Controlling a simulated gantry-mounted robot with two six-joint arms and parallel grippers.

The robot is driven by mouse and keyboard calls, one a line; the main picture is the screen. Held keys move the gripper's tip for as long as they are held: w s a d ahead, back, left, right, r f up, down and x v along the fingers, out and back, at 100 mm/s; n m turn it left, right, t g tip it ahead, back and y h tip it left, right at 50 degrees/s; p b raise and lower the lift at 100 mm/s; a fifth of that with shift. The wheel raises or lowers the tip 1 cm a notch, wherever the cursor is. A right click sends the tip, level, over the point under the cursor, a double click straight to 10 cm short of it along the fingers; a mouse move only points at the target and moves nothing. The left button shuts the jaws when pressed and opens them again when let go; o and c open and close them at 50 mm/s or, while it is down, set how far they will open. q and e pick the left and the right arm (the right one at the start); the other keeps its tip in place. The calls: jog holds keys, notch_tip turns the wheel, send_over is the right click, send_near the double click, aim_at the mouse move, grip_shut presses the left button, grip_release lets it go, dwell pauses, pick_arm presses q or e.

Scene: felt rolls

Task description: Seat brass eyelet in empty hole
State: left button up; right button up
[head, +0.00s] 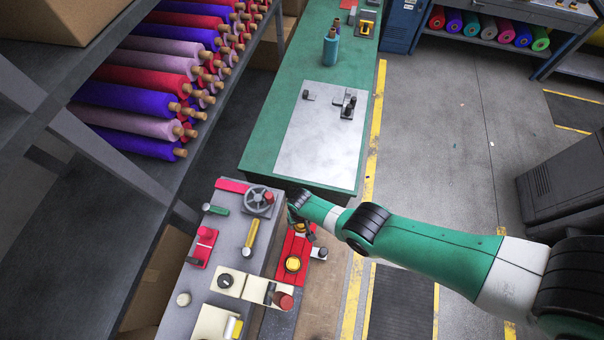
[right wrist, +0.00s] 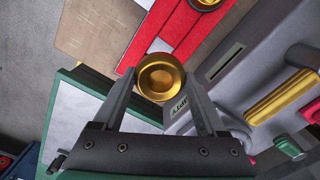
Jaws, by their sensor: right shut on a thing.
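In the right wrist view the gripper (right wrist: 162,88) is shut on a round brass eyelet (right wrist: 160,73), one finger on each side. The eyelet's open face is toward the camera. The red strip (right wrist: 181,30) lies beyond it, and a second brass ring (right wrist: 205,3) sits on the strip at the top edge. That ring also shows in the head view (head: 293,264). I cannot make out an empty hole. My left gripper is not in view.
A green table (head: 262,150) with a pale sheet stands beyond. Open floor lies to the right.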

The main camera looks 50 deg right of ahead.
jog(key=shift+f+b, duration=2.15)
jog(key=shift+f, duration=0.2)
jog(key=shift+f+b, duration=1.7)
jog(key=shift+f+b, duration=0.75)
jog(key=o, duration=1.6)
jog(key=shift+c, duration=0.2)
